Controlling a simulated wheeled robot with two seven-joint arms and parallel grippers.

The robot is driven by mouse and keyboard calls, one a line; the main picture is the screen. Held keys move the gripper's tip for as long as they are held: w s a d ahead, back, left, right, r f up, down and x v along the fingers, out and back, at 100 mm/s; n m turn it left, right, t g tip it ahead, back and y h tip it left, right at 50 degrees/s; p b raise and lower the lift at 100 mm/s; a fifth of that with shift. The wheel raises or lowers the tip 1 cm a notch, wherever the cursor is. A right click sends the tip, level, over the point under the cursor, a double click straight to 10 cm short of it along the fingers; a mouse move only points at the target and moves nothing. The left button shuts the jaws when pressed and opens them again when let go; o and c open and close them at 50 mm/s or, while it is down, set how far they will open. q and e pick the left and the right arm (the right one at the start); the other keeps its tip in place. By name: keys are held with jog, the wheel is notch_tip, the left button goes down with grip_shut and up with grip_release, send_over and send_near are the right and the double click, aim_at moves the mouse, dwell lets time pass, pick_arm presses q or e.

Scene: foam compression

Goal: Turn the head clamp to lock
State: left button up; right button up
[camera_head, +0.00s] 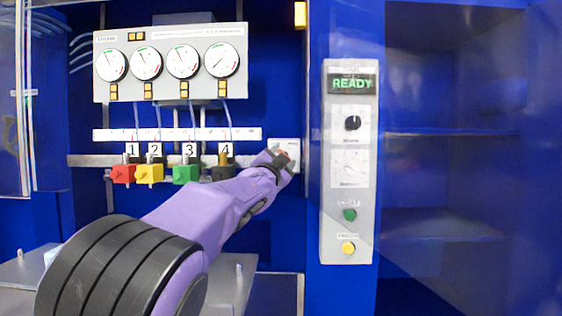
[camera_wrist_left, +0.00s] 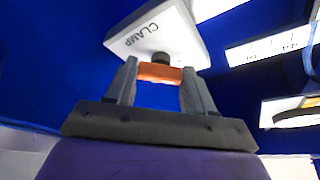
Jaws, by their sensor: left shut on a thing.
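The head clamp is a white plate (camera_head: 292,146) on the blue wall, right of the numbered valves. In the left wrist view the plate (camera_wrist_left: 175,32) reads CLAMP and carries a black stem with an orange handle (camera_wrist_left: 160,72). The handle lies crosswise between the two fingers. My left gripper (camera_head: 279,158) reaches the plate from the lower left and is shut on the orange handle. In the head view my fingers hide most of the handle and the lower left of the plate. My right gripper is not in view.
Red (camera_head: 122,174), yellow (camera_head: 149,173), green (camera_head: 186,173) and black (camera_head: 223,173) valves stand left of the plate, below a gauge panel (camera_head: 170,93). A grey control panel (camera_head: 346,250) showing READY is to the right. Blue wall lies between.

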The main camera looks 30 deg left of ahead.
pick_arm(q)
jog(key=shift+d+r, duration=0.1)
jog(key=shift+r, duration=0.15)
jog(key=o, duration=1)
jog(key=shift+o, duration=0.2)
jog(key=shift+d+f, duration=0.1)
jog(key=b+v, duration=0.2)
jog(key=f+b+v, duration=0.1)
jog(key=b+v, duration=0.2)
jog(key=shift+s+f, duration=0.1)
jog(key=shift+f, duration=0.05)
jog(key=p+v, duration=0.1)
jog(key=p, duration=0.2)
jog(key=p+v, duration=0.2)
jog(key=p, duration=0.2)
jog(key=r+p+v, duration=0.1)
jog(key=p+v, duration=0.1)
jog(key=p, duration=0.2)
jog(key=shift+s, duration=0.1)
